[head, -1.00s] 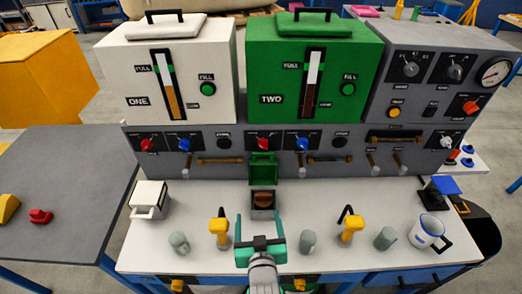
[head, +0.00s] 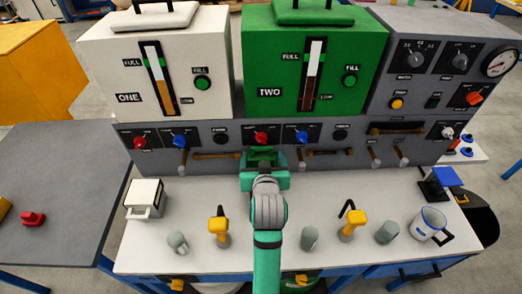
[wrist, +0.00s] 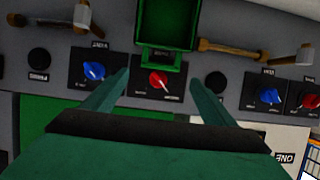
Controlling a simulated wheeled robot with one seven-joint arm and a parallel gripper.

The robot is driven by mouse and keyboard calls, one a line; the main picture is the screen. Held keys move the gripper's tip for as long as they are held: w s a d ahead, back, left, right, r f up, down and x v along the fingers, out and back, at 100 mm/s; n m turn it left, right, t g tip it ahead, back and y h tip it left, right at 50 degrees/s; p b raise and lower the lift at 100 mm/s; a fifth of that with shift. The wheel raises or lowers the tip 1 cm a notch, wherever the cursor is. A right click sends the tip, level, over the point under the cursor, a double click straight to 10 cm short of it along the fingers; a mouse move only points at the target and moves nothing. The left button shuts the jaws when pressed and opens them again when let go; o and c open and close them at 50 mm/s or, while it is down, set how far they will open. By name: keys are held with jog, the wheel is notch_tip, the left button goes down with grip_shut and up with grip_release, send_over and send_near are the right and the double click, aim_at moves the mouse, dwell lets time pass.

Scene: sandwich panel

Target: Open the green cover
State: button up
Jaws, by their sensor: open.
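The green machine marked TWO (head: 270,65) stands at the back with a green lid (head: 345,14) on top. The lid lies flat and its black handle (head: 313,3) is cut by the upper edge. A small open-fronted green box piece (head: 262,154) sits on the grey panel below that machine. It also shows at the top of the wrist view (wrist: 167,22). My gripper (head: 265,165) is in front of this piece, with its fingers apart and nothing between them. In the wrist view my gripper (wrist: 160,79) has a red knob (wrist: 158,80) behind its fingertips.
The white machine marked ONE (head: 150,75) stands left of the green one. The grey panel (head: 205,160) carries knobs and brown-and-grey handles. My arm covers the bench's middle.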

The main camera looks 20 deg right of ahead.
aim_at(261, 147)
jog(key=x, duration=0.4)
jog(key=shift+d, duration=0.1)
jog(key=shift+w+d+f, duration=0.1)
jog(key=shift+w+f, duration=0.2)
jog(key=shift+w, duration=0.25)
jog(key=shift+c, duration=0.2)
